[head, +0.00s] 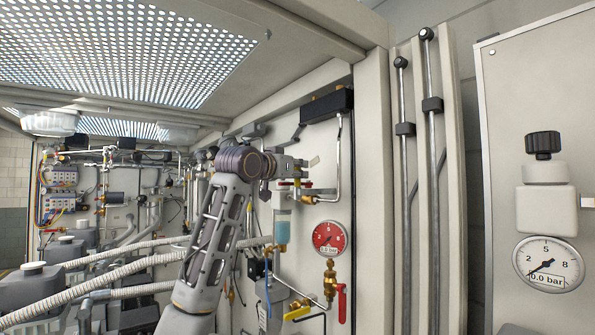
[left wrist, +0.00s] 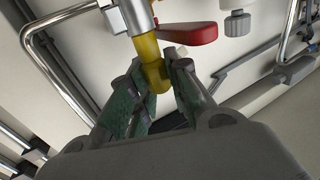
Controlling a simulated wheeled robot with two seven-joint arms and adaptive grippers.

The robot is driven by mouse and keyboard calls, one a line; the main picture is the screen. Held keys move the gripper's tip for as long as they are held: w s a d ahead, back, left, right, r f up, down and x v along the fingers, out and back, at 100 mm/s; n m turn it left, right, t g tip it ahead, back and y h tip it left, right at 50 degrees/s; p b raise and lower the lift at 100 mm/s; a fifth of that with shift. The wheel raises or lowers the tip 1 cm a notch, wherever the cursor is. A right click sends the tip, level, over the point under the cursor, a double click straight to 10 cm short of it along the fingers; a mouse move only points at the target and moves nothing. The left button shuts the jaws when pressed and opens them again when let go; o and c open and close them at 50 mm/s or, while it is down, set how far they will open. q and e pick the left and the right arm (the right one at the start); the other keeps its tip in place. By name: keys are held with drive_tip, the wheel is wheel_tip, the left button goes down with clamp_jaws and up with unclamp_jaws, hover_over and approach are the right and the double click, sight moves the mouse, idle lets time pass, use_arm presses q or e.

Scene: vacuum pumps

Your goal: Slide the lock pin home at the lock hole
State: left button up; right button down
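My left gripper (head: 294,164) is at the panel on the right, above a small red handle (head: 286,185). In the left wrist view its two green-padded fingers (left wrist: 161,72) stand apart. The red lever (left wrist: 188,33) lies just beyond the fingertips. I cannot make out a lock pin or a lock hole in either view; the fingers and wrist hide part of the panel. My right gripper is not in view.
Below the gripper are a blue-green cup (head: 281,232), a red gauge (head: 329,238) and a brass valve with a red lever (head: 342,302). A bent metal pipe (head: 340,160) runs close to the gripper's right. Ribbed hoses (head: 120,270) cross at the lower left.

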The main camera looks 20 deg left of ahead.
use_arm(q)
drive_tip(key=o, duration=0.5)
drive_tip(key=shift+f, duration=0.1)
drive_tip(key=shift+s, duration=0.1)
drive_tip(key=shift+v, duration=5.8)
